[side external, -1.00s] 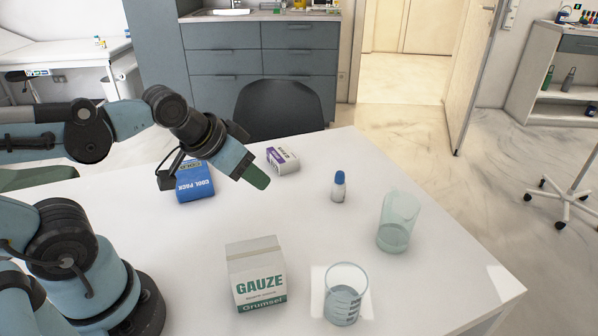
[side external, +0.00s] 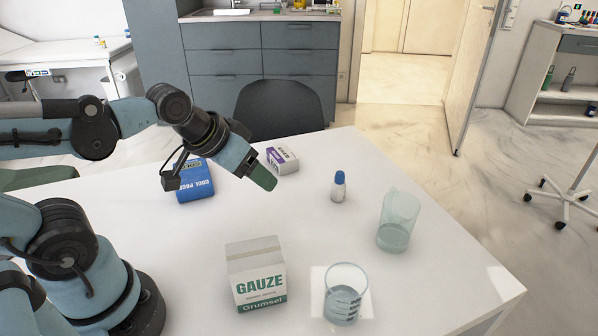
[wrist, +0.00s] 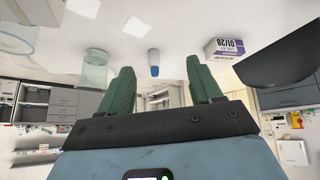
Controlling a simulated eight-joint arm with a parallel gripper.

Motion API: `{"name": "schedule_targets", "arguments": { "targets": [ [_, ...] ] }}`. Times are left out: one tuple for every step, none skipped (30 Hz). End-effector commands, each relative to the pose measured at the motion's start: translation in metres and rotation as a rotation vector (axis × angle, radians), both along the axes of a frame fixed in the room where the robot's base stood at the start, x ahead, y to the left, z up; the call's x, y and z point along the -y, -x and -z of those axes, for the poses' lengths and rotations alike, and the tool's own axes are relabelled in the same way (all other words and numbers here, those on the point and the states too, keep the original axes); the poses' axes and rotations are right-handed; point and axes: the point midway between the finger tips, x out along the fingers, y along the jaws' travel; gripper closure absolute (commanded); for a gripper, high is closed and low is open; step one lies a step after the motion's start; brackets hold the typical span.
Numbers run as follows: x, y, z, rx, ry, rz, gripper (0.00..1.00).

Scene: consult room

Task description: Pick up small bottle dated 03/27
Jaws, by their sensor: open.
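A small white bottle with a blue cap (side external: 338,187) stands upright on the table, right of my gripper. It also shows in the wrist view (wrist: 154,62), upside down, between my two fingers and beyond their tips. I cannot read a date on it. My gripper (side external: 264,178) has green fingers and hangs above the table, left of the bottle. In the wrist view its fingers (wrist: 160,78) are spread apart with nothing between them.
A purple and white box (side external: 283,160), marked 01/28 in the wrist view (wrist: 226,47), lies behind my gripper. The table between gripper and bottle is clear.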

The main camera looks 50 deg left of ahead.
Motion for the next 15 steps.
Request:
{"name": "schedule_targets", "arguments": {
  "targets": [
    [0.0,-0.005,0.0,-0.009,0.047,-0.044,0.36],
    [0.001,-0.009,0.0,-0.017,0.085,-0.076,0.36],
    [0.001,-0.014,0.001,-0.03,0.142,-0.126,0.36],
    [0.002,-0.018,0.002,-0.04,0.19,-0.167,0.36],
    [0.003,-0.023,0.003,-0.051,0.238,-0.209,0.36],
    [0.004,-0.029,0.004,-0.069,0.308,-0.27,0.36],
    [0.004,-0.034,0.005,-0.081,0.358,-0.313,0.36],
    [0.005,-0.039,0.007,-0.094,0.409,-0.357,0.36],
    [0.005,-0.046,0.009,-0.113,0.477,-0.413,0.36],
    [0.005,-0.051,0.01,-0.126,0.526,-0.457,0.36],
    [0.005,-0.056,0.012,-0.141,0.576,-0.5,0.36],
    [0.005,-0.062,0.014,-0.162,0.643,-0.555,0.36],
    [0.005,-0.068,0.016,-0.177,0.692,-0.597,0.36],
    [0.005,-0.072,0.018,-0.194,0.742,-0.638,0.36],
    [0.004,-0.079,0.021,-0.216,0.807,-0.693,0.36]
  ]
}}
